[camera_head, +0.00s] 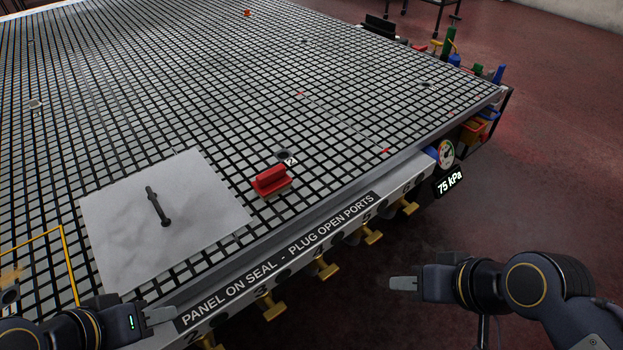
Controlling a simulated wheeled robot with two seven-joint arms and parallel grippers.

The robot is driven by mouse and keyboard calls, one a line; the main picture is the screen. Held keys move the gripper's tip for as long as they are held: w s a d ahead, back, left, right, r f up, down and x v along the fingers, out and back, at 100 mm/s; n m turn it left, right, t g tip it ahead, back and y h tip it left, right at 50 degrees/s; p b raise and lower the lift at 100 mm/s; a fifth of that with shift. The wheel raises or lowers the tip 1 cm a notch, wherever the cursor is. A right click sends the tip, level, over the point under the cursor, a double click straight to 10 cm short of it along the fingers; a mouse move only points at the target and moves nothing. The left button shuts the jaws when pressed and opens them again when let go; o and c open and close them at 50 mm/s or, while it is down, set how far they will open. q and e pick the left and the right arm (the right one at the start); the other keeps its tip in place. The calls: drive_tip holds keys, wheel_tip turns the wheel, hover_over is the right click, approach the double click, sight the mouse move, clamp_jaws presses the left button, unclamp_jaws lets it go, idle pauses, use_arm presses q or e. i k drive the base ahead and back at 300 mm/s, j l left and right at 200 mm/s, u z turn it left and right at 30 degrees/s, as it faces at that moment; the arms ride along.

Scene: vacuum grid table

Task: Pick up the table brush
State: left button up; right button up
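A small red block with a raised ridge along its top (271,180), which I take to be the table brush, sits on the grid table (200,90) near its front edge. Its bristles cannot be made out. My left gripper (156,314) is at the bottom left by the front edge, left of and nearer than the red block, and apart from it. My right gripper (403,284) is in front of the table over the floor, right of the red block and far from it. Both grippers look empty; their finger gaps are not clear.
A grey panel (110,215) with a black bar handle (158,207) lies left of the red block. A dark port (283,155) is just behind the block. Yellow valve handles (326,267) line the front edge. A gauge (446,153) and 75 kPa display (448,182) are at the right corner.

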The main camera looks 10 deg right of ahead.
sight(267, 185)
drive_tip(key=u, duration=1.35)
drive_tip(key=z, duration=1.35)
drive_tip(key=i+l+u, duration=0.2)
drive_tip(key=i+l, duration=0.15)
drive_tip(key=l, duration=0.3)
drive_tip(key=i+l+u, duration=0.1)
drive_tip(key=l, duration=0.2)
drive_tip(key=i+l+u, duration=0.1)
drive_tip(key=l, duration=0.25)
drive_tip(key=i+l+u, duration=0.1)
drive_tip(key=l, duration=0.25)
drive_tip(key=i, duration=0.1)
